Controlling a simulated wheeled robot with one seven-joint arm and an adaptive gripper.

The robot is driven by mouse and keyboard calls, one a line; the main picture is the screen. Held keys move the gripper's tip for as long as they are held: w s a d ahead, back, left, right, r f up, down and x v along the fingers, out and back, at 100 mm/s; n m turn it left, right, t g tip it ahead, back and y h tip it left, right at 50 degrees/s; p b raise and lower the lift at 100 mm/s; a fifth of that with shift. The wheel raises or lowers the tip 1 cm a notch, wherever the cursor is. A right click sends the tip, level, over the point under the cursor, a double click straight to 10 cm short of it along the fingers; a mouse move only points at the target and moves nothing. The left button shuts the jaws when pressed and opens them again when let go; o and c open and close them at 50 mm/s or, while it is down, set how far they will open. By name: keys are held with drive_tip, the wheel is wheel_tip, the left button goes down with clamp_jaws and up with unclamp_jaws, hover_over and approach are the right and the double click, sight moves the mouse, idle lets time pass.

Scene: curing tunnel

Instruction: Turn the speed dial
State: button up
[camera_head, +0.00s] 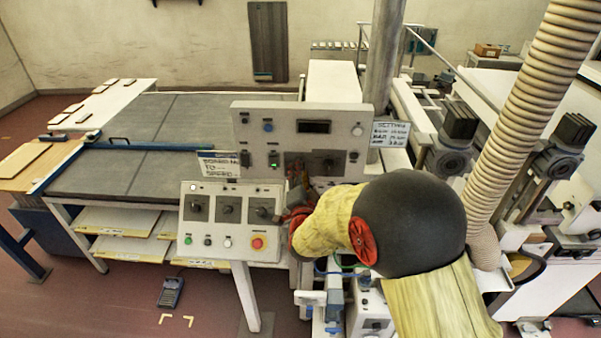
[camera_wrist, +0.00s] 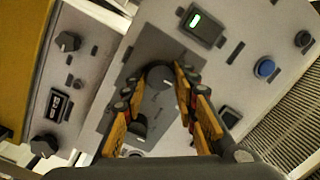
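The grey plate (camera_wrist: 113,96) on the upright panel carries two dark round dials. The upper dial (camera_wrist: 160,77) has a white mark and sits between my fingertips; the lower dial (camera_wrist: 138,127) sits lower, between the finger bases. I cannot read which is the speed dial. My gripper (camera_wrist: 156,80) is open around the upper dial, with a gap on the left; contact on the right is unclear. In the head view the upper panel (camera_head: 250,148) shows one dial (camera_head: 328,165) on its plate.
The sloped lower panel (camera_head: 212,242) has several dials and a red stop button (camera_head: 257,243) close to my arm. A blue button (camera_wrist: 265,67) and a green-lit switch (camera_wrist: 195,20) are near the plate. A sign (camera_head: 390,132) stands right of the panel.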

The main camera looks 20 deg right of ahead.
drive_tip(key=c, duration=0.6)
drive_tip(key=shift+b, duration=0.3)
drive_tip(key=shift+a+r+n+g+h+b, duration=0.15)
drive_tip(key=shift+n+g+b, duration=0.15)
drive_tip(key=shift+n, duration=1.85)
drive_tip(key=shift+n+g+h+b, duration=0.15)
drive_tip(key=shift+n+b, duration=0.25)
drive_tip(key=shift+n, duration=1.8)
drive_tip(key=shift+a+r+n+g+h+b, duration=0.1)
drive_tip(key=shift+n+g+b, duration=0.2)
drive_tip(key=shift+n, duration=1.85)
drive_tip(key=shift+f, duration=0.1)
drive_tip(key=o, duration=1.1)
drive_tip(key=shift+c, duration=0.2)
